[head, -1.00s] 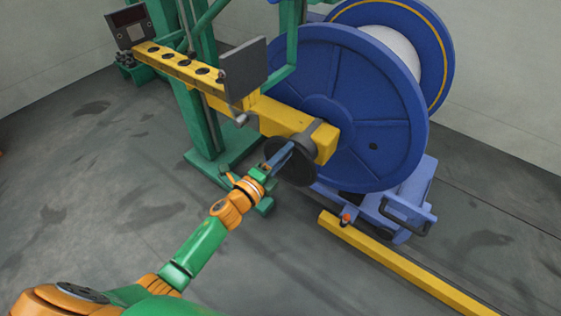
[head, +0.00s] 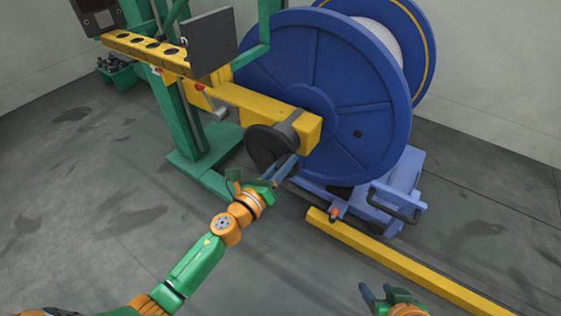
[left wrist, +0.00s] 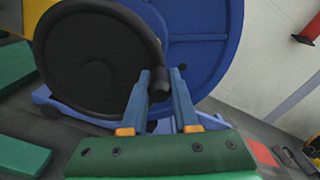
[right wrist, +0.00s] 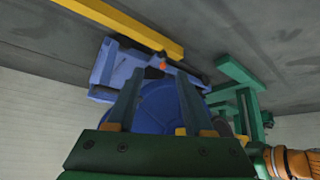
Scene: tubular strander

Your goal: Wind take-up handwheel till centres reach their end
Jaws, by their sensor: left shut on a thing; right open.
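The take-up handwheel is a dark round disc (head: 262,148) on the near side of the yellow arm, in front of the big blue reel. It fills the upper left of the left wrist view (left wrist: 80,62). My left gripper (head: 292,164) is at the wheel's lower right edge. Its blue fingers (left wrist: 160,85) are shut on the wheel's dark handle (left wrist: 159,96), which stands out near the rim. My right gripper (head: 372,291) is open and empty at the bottom of the head view, away from the wheel. The reel centres are hidden.
The blue reel (head: 340,85) is held beside the yellow arm (head: 240,105). A small crank (head: 217,109) sits on that arm. A blue carriage (head: 395,190) and a yellow floor rail (head: 400,265) lie to the right. A green column stands behind.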

